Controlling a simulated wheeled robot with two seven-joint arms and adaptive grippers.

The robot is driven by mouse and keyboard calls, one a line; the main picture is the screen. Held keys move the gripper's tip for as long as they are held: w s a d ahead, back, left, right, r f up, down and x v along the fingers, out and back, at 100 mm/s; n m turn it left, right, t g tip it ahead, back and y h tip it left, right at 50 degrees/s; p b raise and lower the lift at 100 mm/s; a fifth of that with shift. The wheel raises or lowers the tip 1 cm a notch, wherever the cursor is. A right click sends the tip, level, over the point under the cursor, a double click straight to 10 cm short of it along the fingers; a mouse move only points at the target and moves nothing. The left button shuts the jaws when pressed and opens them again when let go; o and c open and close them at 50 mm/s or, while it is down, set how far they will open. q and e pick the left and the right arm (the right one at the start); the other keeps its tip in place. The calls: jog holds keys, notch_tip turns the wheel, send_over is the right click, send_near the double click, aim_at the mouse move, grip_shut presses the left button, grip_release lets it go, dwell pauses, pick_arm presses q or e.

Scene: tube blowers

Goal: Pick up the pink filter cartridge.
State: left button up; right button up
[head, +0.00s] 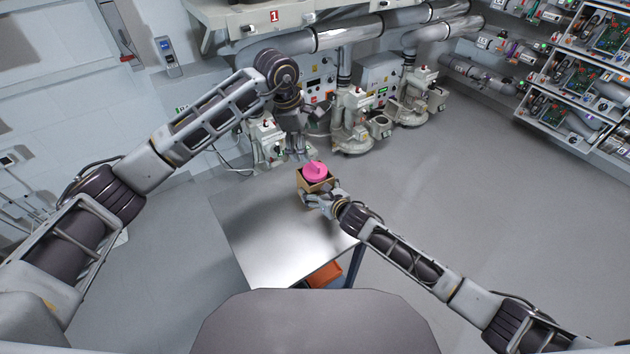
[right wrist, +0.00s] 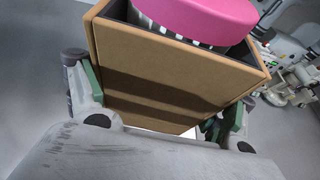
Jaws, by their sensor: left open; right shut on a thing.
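The pink filter cartridge (head: 317,171) sits in a small open-topped brown box (head: 306,184) at the far right part of the metal table. In the right wrist view its pink top (right wrist: 205,14) stands above the rim of the box (right wrist: 170,72), with a striped black-and-white side below. My right gripper (head: 318,199) is shut on the box, with a finger at either side of it. Whether the box rests on the table or is lifted, I cannot tell. My left gripper (head: 312,126) is open, beyond the table and in front of the blower machines, apart from the cartridge.
The metal table (head: 262,235) has a bare top. An orange bin (head: 323,274) sits under its right side. Blower machines (head: 352,122) stand along the back wall near my left gripper. Shelves with circuit boards (head: 590,75) are at the far right. The floor at right is clear.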

aim_at(314, 164)
pick_arm(q)
jog(key=n, duration=0.9)
jog(key=shift+w+d+r+n, duration=0.1)
jog(key=shift+w+n, duration=0.05)
jog(key=shift+n, duration=0.15)
dwell(0.5)
jog(key=shift+x, duration=3.45)
jog(key=shift+x, duration=2.6)
